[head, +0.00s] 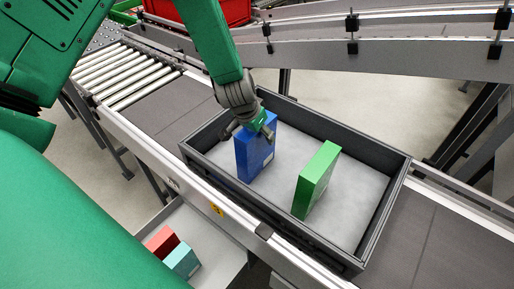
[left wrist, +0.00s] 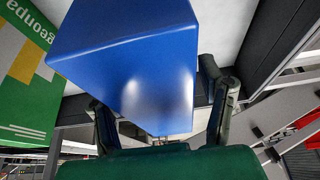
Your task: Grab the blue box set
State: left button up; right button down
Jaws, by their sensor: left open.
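The blue box (head: 253,158) stands upright in the left part of a grey tray. My left gripper (head: 248,131) is above it, pointing down, with its fingers apart at the box's top. In the left wrist view the blue box (left wrist: 135,60) fills the middle. The open fingers of my left gripper (left wrist: 162,108) show on either side of its near end. I cannot tell whether either finger touches it. The box's lower part is hidden in that view. My right gripper is not in view.
A green box (head: 316,180) stands right of the blue one in the grey tray (head: 384,213), with bare floor between them; it also shows in the left wrist view (left wrist: 28,85). The tray sits on a conveyor (head: 165,118). Red and teal boxes (head: 180,260) lie in a lower bin.

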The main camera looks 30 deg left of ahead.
pick_arm(q)
jog(key=shift+a+f, duration=0.2)
jog(key=shift+f, duration=0.05)
jog(key=shift+d, duration=0.2)
jog(key=shift+c, duration=1.3)
grip_shut()
jog(key=shift+a, duration=0.1)
